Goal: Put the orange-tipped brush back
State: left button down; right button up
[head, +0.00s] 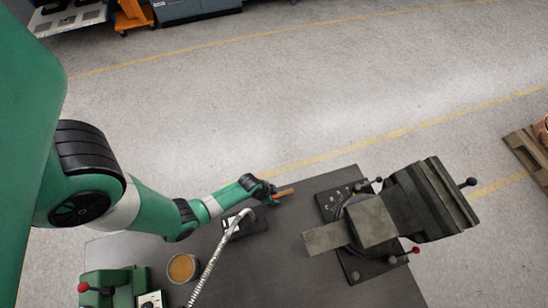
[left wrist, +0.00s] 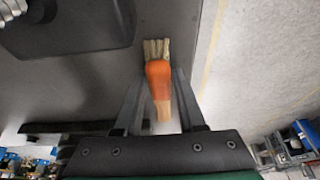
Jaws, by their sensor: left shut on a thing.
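My left gripper (head: 268,190) is shut on the brush (head: 285,193) above the far edge of the dark table. In the left wrist view the brush (left wrist: 159,78) lies between the two fingers (left wrist: 155,108). It has an orange part, pale bristles at the far end and a light wooden end towards the gripper. In the head view only a small brown piece of it sticks out to the right of the gripper. My right gripper is in neither view.
A large dark vise (head: 400,215) stands on the table (head: 290,265) to the right. A round container (head: 182,268) with tan contents stands front left, beside a green machine (head: 112,285). A pale flexible hose (head: 210,265) rises near a dark base (head: 259,224).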

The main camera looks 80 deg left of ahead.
pick_arm(q)
jog(key=shift+f, duration=0.2)
jog(key=c, duration=0.5)
grip_release()
jog(key=shift+r, duration=0.1)
jog(key=p+v, duration=0.9)
jog(key=v, duration=0.3)
jog(key=shift+r, duration=0.1)
